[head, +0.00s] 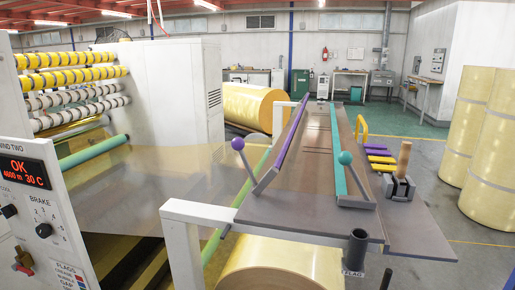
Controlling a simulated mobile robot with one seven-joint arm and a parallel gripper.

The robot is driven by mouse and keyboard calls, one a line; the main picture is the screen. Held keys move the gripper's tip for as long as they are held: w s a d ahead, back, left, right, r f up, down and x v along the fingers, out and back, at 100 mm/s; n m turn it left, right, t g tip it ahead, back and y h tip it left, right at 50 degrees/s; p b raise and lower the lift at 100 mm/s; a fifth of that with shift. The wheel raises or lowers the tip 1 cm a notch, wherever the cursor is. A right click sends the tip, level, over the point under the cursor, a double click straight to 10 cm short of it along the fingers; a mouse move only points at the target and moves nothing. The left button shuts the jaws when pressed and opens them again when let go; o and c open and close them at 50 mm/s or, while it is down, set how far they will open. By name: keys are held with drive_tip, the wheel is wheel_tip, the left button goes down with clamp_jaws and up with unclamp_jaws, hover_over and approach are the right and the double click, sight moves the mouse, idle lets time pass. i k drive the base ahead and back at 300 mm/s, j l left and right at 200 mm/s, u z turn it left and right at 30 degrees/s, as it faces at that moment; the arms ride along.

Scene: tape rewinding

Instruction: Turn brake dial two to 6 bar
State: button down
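The brake dial (44,230) is a small black knob on the pale control panel (66,240) at the left edge, under the word BRAKE. Numbers are printed around it, but they are too small to read fully, and its pointer setting cannot be told. The panel header reads "WIND TWO", cut off at the left. Above the dial, a display (24,173) shows OK, 4000 m and 30 C in red. A second black knob (9,211) sits to the left under a cut-off label ending in "OOL". I see no part of my gripper clearly.
A red switch (22,262) sits below the dials. A white frame (182,250) and grey table (290,210) with purple and teal bars stand to the right. Yellow rolls (486,140) stand at far right. A small dark shape (386,279) at the bottom edge is unclear.

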sight(44, 230)
drive_tip(key=u, duration=1.25)
